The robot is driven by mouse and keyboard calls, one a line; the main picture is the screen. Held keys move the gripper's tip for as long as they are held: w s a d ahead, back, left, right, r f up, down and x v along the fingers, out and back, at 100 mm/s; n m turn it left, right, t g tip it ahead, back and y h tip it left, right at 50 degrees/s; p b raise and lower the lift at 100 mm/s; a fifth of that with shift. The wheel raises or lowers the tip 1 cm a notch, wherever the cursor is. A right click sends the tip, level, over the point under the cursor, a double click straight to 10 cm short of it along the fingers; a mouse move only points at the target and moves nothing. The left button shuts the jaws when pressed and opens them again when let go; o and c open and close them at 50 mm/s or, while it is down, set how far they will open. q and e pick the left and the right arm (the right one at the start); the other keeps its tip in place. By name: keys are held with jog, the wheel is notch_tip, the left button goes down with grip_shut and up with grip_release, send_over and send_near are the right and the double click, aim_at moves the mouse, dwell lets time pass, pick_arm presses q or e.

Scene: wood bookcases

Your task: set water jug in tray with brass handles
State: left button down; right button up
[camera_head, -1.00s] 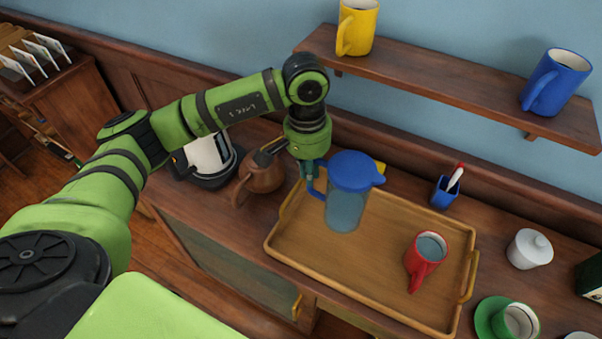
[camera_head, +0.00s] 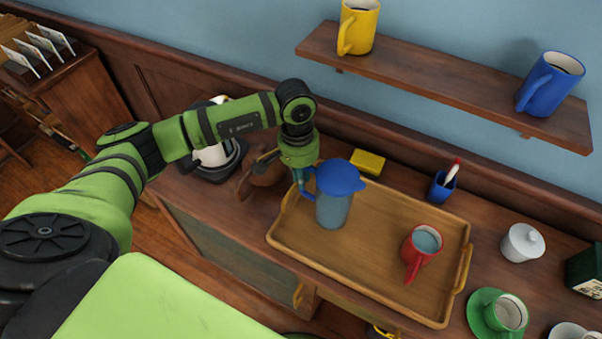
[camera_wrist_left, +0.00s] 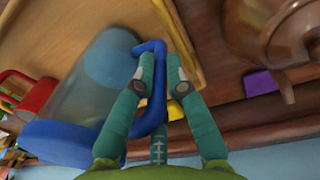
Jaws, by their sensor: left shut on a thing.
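The water jug (camera_head: 334,208) has a clear bluish body, a blue lid and a blue handle. It is upright over the left part of the wooden tray with brass handles (camera_head: 375,276); I cannot tell whether its base touches the tray. My left gripper (camera_head: 303,186) is shut on the jug's handle at the jug's left side. In the left wrist view the teal fingers (camera_wrist_left: 160,85) close around the blue handle, and the jug (camera_wrist_left: 85,80) lies to their left. A red mug (camera_head: 421,250) stands in the right part of the tray. My right gripper is not in view.
A brown teapot (camera_head: 258,178) stands close left of the tray, partly behind my gripper. A yellow block (camera_head: 368,162) and a blue pen cup (camera_head: 441,187) are behind the tray. A white sugar pot (camera_head: 522,243) and a green cup (camera_head: 505,314) are at right.

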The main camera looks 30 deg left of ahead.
pick_arm(q)
jog(key=c, duration=1.3)
grip_release()
jog(key=shift+r+p, duration=0.2)
jog(key=shift+p, duration=0.1)
jog(key=shift+r+b, duration=0.2)
jog(key=shift+b, duration=0.1)
jog(key=shift+a+r+b, duration=0.2)
jog(key=shift+r+b, duration=0.85)
jog(key=shift+r, duration=1.85)
jog(key=shift+a+r+b, duration=0.15)
jog(key=shift+r+b, duration=0.9)
jog(key=shift+r, duration=1.8)
